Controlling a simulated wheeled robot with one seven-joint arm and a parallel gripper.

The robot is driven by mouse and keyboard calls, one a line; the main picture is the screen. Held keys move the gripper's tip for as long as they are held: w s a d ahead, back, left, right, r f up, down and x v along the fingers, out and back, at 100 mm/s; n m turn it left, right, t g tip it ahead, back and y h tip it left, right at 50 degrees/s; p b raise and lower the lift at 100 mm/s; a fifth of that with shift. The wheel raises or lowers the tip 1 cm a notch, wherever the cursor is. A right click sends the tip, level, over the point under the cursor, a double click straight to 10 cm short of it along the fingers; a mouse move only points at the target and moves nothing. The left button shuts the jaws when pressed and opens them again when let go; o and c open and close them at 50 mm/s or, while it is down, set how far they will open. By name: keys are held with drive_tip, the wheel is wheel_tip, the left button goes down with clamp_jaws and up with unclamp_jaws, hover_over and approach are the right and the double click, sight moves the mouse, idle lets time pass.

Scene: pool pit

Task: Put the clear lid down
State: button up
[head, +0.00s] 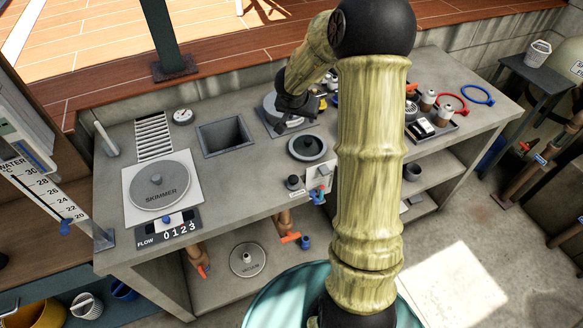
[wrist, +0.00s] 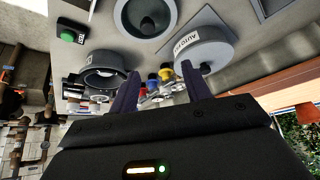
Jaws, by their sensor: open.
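My gripper (head: 290,112) is open above the far middle of the grey counter. In the wrist view its two dark fingers (wrist: 161,71) are apart, with nothing seen held between them. A round black-rimmed piece (head: 308,147) with a greyish centre sits on the counter just nearer than the gripper. In the wrist view a black-rimmed round piece with a white label (wrist: 103,57) lies left of the fingers, apart from them. I cannot clearly tell whether its centre is the clear lid. A grey round lid (wrist: 207,55) lies beyond the right finger.
The counter also has a square basin (head: 226,135), a grey skimmer lid (head: 160,187) and a slatted grate (head: 153,136). A tray (head: 432,127) with small containers and red and blue rings (head: 477,94) are at right. A round opening (wrist: 148,14) shows in the wrist view.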

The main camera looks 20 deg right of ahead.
drive_tip(key=s+a+r+n+t+y, duration=0.1)
drive_tip(key=s+a+r+n+y, duration=0.15)
drive_tip(key=a, duration=0.35)
drive_tip(key=s+a+r+n+t+y, duration=0.1)
drive_tip(key=s+a+r+n, duration=0.1)
drive_tip(key=s+a+n, duration=0.3)
drive_tip(key=s+a+f+g, duration=0.1)
drive_tip(key=s+g, duration=0.3)
drive_tip(key=s, duration=1.2)
drive_tip(key=shift+s+a+f, duration=0.3)
drive_tip(key=shift+a+f, duration=0.05)
drive_tip(key=shift+a, duration=0.3)
drive_tip(key=shift+w, duration=0.1)
